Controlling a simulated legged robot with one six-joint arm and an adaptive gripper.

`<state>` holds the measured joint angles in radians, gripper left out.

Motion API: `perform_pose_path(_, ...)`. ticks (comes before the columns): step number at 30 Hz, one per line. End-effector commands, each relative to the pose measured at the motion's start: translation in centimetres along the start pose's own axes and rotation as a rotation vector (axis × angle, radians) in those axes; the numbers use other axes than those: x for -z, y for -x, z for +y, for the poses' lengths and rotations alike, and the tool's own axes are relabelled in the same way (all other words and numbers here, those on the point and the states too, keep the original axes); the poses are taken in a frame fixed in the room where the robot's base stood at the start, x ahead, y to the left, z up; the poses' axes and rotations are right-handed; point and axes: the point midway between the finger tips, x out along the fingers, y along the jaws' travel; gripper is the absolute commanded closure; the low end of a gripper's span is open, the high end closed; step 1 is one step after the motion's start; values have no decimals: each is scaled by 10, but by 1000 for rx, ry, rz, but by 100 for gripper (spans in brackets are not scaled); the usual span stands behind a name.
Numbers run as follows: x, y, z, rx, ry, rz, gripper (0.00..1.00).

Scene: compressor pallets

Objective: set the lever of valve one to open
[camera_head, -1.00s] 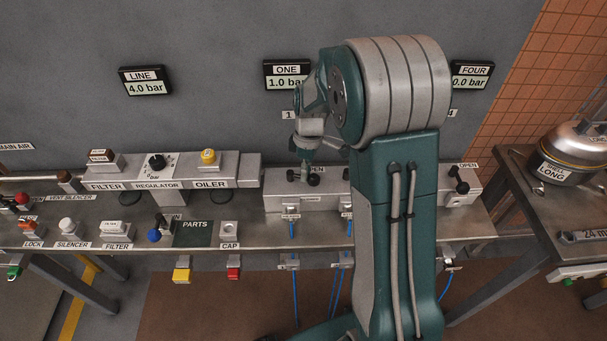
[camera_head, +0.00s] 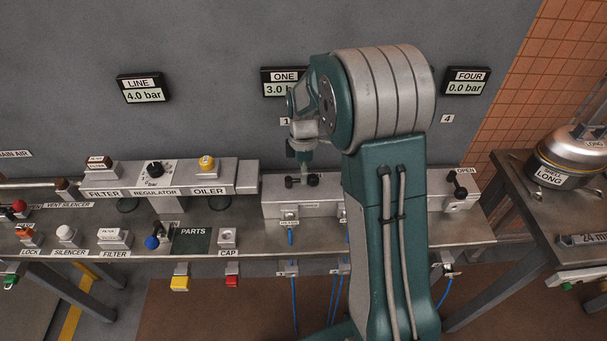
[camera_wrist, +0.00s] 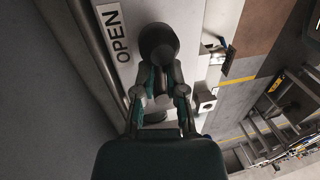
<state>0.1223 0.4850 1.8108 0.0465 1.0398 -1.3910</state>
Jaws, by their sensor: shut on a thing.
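The black lever of valve one (camera_wrist: 158,42) shows in the wrist view as a round knob beside the white OPEN label (camera_wrist: 113,33). My gripper (camera_wrist: 163,92) is around the lever's shaft, just below the knob, and shut on it. In the head view my gripper (camera_head: 303,168) points down onto valve one, with dark ends of the valve parts (camera_head: 313,180) showing at both sides. The display ONE (camera_head: 283,82) reads 3.0 bar, partly hidden by my arm. The exact lever angle is hard to tell.
The valve manifold (camera_head: 272,208) runs along the bench, and my arm hides its middle. Another valve lever (camera_head: 459,186) stands at its right end. The oiler (camera_head: 207,164) and regulator (camera_head: 155,168) stand to the left. The grey wall is close behind.

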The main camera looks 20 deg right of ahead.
Motion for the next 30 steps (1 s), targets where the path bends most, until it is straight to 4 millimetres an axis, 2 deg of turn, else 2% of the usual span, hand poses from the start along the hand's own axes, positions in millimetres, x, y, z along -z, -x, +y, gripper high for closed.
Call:
perform_pose_path(2,0,0,1,-4,-2,1,100)
perform_pose_path(3,0,0,1,-4,-2,1,80)
perform_pose_path(5,0,0,1,-5,-2,1,54)
perform_pose_path(6,0,0,1,-4,-2,1,50)
perform_pose_path(16,0,1,0,-2,-2,1,50)
perform_pose_path(19,0,7,1,-4,-2,1,50)
perform_pose_path(23,0,28,1,-7,-2,2,50)
perform_pose_path(30,0,79,2,-7,-3,2,50)
